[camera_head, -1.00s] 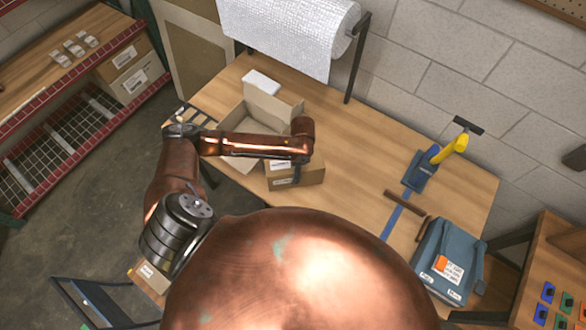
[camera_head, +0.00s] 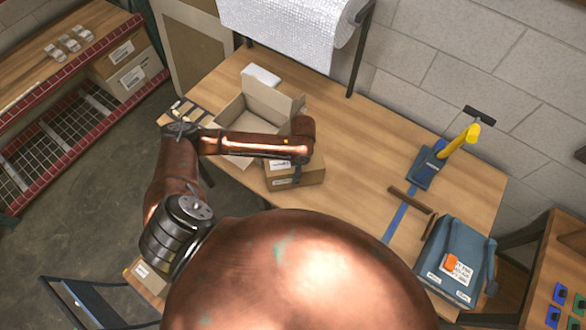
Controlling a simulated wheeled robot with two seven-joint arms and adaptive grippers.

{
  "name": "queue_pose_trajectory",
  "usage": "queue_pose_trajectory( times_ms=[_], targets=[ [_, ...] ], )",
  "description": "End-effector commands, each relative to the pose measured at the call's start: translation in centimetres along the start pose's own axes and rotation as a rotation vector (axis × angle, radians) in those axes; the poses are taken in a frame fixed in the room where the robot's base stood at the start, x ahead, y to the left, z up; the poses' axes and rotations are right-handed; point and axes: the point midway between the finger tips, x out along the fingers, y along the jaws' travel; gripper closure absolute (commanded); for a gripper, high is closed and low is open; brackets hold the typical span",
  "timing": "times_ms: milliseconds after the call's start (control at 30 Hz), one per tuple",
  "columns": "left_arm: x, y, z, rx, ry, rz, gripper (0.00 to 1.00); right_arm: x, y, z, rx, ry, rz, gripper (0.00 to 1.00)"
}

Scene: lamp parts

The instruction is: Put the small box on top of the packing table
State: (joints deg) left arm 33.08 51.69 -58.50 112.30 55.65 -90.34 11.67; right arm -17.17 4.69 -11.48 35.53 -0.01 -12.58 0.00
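The packing table (camera_head: 365,150) has a wooden top. A small closed cardboard box (camera_head: 312,180) with a white label sits on its front part, partly covered by my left arm. Another cardboard box (camera_head: 146,278) with a label shows at the lower left, below table height, partly hidden by my arm; I cannot tell which box the task means. My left arm comes in from the left and reaches over the table, its end above the closed box. A dark piece shows against that box, but my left gripper's fingers cannot be made out. My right gripper is out of view.
An open carton (camera_head: 262,105) stands behind my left forearm. A bubble-wrap roll (camera_head: 290,30) hangs at the back. The table's middle is clear. A dark-framed stand (camera_head: 95,300) is at lower left.

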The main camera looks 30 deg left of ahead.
Motion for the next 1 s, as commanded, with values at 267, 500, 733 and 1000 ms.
queue_pose_trajectory(
  times_ms=[267, 500, 733, 1000],
  targets=[
    [0.1, -0.1, -0.1, 0.0, 0.002, -0.001, 0.89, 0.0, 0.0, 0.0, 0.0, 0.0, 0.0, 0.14],
    [0.6, 0.0, -0.2, 0.0, 0.002, -0.001, 0.89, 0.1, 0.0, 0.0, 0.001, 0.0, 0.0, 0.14],
    [0.9, -0.1, -0.2, 0.0, 0.002, -0.001, 0.89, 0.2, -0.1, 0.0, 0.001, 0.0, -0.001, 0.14],
    [1.0, 0.0, -0.2, 0.0, 0.001, -0.001, 0.2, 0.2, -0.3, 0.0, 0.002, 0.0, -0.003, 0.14]
  ],
)
